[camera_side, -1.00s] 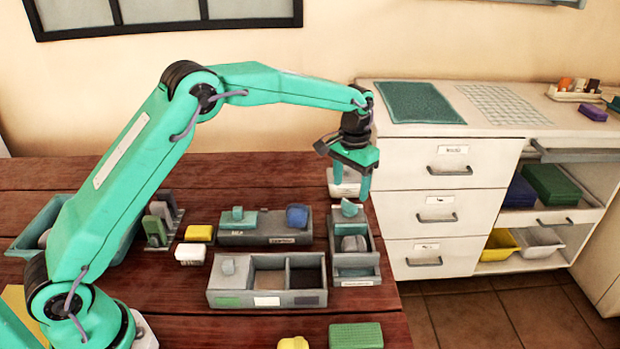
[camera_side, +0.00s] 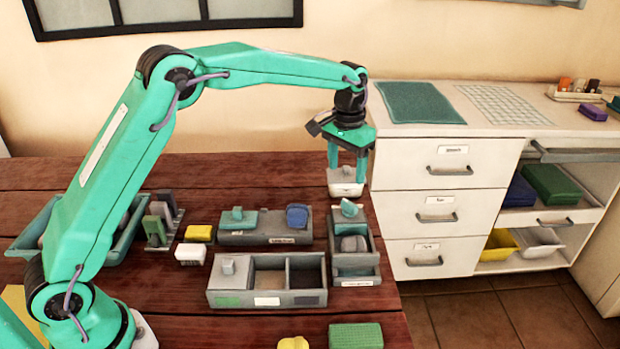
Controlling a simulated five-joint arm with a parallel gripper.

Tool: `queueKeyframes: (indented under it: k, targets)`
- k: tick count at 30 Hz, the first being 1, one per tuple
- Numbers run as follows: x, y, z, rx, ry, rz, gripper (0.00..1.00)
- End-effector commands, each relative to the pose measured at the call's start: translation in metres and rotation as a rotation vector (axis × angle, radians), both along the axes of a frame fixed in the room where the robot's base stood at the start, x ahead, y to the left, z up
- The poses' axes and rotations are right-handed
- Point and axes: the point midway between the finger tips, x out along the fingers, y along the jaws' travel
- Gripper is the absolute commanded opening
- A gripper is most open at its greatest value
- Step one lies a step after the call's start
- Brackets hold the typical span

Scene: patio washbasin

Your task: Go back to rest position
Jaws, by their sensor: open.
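My gripper (camera_side: 347,165) is open and points straight down above the far right part of the wooden table (camera_side: 290,178). Its two teal fingers show in front of a small white container (camera_side: 345,185); I cannot tell whether they touch it. Just in front of the fingers stands a narrow grey organizer (camera_side: 357,264) holding a teal piece (camera_side: 349,208) and a grey piece (camera_side: 353,244). My arm arches over the left side of the table.
A grey three-part box (camera_side: 267,299) and a grey tray (camera_side: 265,237) with teal and blue pieces stand mid-table. Yellow (camera_side: 199,233) and white (camera_side: 190,254) blocks lie left of them. A green block (camera_side: 356,336) lies in front. A white drawer cabinet (camera_side: 432,195) stands right.

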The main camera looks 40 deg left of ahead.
Motion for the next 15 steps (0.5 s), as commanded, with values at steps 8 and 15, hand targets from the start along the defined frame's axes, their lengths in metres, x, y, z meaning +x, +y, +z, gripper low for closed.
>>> queueKeyframes:
  k: [8, 15]
  targets:
    - [-0.037, 0.016, 0.048, -0.008, -0.065, 0.010, 0.64]
    - [-0.078, 0.029, 0.081, -0.013, -0.122, 0.018, 0.64]
